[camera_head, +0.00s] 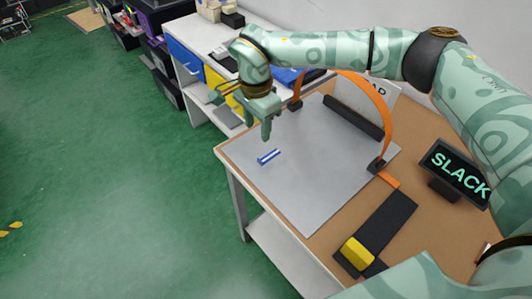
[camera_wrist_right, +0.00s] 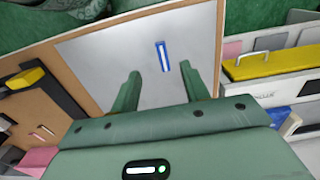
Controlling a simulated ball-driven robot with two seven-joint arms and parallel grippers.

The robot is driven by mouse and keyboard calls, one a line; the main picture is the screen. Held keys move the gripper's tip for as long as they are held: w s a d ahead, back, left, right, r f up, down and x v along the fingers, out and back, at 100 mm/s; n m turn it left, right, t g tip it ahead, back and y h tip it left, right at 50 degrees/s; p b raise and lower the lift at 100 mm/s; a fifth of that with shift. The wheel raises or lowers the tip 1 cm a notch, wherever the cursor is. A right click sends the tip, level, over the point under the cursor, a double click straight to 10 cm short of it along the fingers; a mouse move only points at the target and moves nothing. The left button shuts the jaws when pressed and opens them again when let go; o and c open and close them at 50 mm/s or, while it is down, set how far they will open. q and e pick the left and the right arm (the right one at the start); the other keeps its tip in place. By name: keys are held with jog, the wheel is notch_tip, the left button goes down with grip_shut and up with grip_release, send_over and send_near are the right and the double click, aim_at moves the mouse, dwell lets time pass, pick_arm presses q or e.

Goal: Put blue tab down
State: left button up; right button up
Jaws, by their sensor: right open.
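The blue tab (camera_head: 269,157) is a small blue bar with a white stripe, on the grey metal plate (camera_head: 316,201) near its left edge. It also shows in the right wrist view (camera_wrist_right: 162,56), ahead of and between the fingertips. I cannot tell whether it lies flat or is tilted up. My right gripper (camera_head: 241,116) is open and empty, above and just behind the tab in the head view, apart from it. Its two fingers also show in the right wrist view (camera_wrist_right: 160,72). My left gripper is not in view.
An orange arch (camera_head: 389,118) spans the plate by a black bar (camera_head: 353,117). A black strip with a yellow block (camera_head: 357,253) and a dark sign reading SLACK (camera_head: 456,171) are at right. The plate's front is clear. Drawers and bins stand behind left.

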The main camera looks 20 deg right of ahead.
jog(key=b, duration=0.1)
send_over(260, 160)
jog(key=f, duration=0.6)
jog(key=shift+w+a+f, duration=0.1)
jog(key=shift+a+f, duration=0.15)
jog(key=shift+a, duration=0.05)
jog(key=shift+f, duration=0.8)
jog(key=f, duration=0.1)
jog(key=f+b, duration=0.1)
jog(key=f, duration=0.1)
jog(key=f+b, duration=0.1)
jog(key=shift+d+f, duration=0.35)
jog(key=shift+r, duration=0.1)
grip_shut()
